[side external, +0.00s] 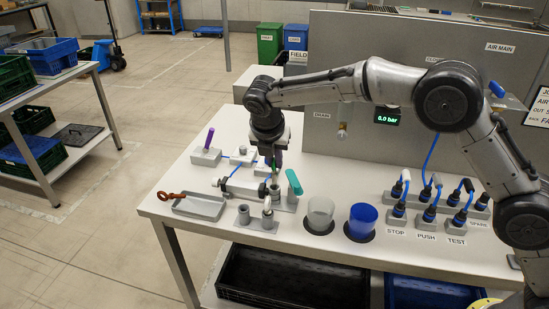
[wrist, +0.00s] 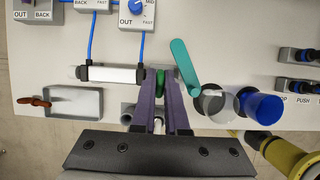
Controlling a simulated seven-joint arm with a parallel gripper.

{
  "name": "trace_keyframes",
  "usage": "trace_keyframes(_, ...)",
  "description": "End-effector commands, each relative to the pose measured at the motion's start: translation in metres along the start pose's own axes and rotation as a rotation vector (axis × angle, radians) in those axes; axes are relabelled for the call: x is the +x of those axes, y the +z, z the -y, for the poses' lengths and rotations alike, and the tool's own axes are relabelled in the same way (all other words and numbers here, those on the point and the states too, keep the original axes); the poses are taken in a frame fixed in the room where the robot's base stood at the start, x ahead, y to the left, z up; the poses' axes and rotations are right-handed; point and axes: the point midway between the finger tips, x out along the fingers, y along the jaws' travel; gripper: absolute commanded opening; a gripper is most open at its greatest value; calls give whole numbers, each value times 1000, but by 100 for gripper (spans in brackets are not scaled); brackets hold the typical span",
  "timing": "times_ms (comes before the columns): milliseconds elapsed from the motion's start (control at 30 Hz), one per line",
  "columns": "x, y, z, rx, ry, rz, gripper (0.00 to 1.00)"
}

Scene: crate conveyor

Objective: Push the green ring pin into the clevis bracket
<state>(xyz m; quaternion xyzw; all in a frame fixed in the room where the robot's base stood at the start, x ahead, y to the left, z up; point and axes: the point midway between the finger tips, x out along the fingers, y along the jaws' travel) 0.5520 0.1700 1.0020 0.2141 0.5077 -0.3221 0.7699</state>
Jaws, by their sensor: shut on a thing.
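My gripper (side external: 273,158) points down over the white bench and is shut on the green ring pin (wrist: 160,82). The green ring shows between the two fingers in the wrist view, and a thin green part shows below the gripper in the side view (side external: 274,168). A white cylinder (wrist: 112,74) lies to the left of the fingertips, its right end close to them. The clevis bracket is around that end, mostly hidden by my fingers; I cannot tell whether the pin touches it or is in its holes.
A teal lever (side external: 294,182) stands close right of the gripper. A grey tray (side external: 202,207) with a red-brown ring pin (side external: 172,195) lies at left. A holder with a pale pin (side external: 267,213) is in front. Grey (side external: 320,214) and blue (side external: 362,220) cups stand right.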

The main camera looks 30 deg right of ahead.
Motion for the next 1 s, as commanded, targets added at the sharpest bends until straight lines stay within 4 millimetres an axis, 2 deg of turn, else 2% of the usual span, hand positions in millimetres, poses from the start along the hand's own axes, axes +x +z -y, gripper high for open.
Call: trace_keyframes(1000,11,-4,0,0,0,1,0)
